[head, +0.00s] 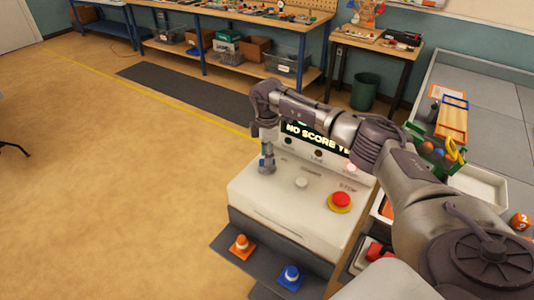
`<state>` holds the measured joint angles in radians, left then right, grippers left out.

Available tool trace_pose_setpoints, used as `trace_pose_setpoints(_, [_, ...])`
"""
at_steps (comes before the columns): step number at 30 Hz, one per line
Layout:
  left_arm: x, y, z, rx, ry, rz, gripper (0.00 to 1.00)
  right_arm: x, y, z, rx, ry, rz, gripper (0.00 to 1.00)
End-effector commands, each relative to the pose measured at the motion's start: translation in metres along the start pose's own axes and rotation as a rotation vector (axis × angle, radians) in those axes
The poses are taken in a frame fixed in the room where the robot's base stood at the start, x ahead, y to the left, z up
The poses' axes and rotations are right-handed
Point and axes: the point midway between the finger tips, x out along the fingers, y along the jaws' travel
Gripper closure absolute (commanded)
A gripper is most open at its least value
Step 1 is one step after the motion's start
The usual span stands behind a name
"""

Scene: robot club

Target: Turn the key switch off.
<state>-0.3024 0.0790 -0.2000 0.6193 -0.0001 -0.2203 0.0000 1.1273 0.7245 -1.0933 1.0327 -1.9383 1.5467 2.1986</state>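A white control console (268,204) stands in front of me, with a red stop button (341,199) on a yellow base and a pale round button (301,182) on its sloped top. My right arm reaches over it from the right. My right gripper (266,168) points down at the console's upper left, and a small blue patch shows at its fingers. The key switch is not clearly seen; the gripper covers that spot. I cannot tell whether the fingers are open or shut. My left gripper is not in view.
A dark display (300,132) reading "NO SCORE" is partly behind my arm. Trays and parts lie to the right.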

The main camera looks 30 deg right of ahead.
Motion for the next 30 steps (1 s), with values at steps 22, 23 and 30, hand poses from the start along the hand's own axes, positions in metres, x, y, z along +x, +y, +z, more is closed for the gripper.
trace_pose_setpoints(22, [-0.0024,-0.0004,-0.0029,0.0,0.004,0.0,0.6,0.0111,-0.0001,-0.0002,-0.001,0.001,0.001,1.0])
trace_pose_setpoints(23, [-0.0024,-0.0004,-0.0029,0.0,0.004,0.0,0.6,0.0111,-0.0001,-0.0002,-0.001,0.001,0.001,1.0])
trace_pose_setpoints(30, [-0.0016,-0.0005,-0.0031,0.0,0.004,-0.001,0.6,0.0111,0.0,-0.0002,-0.017,0.001,0.001,1.0])
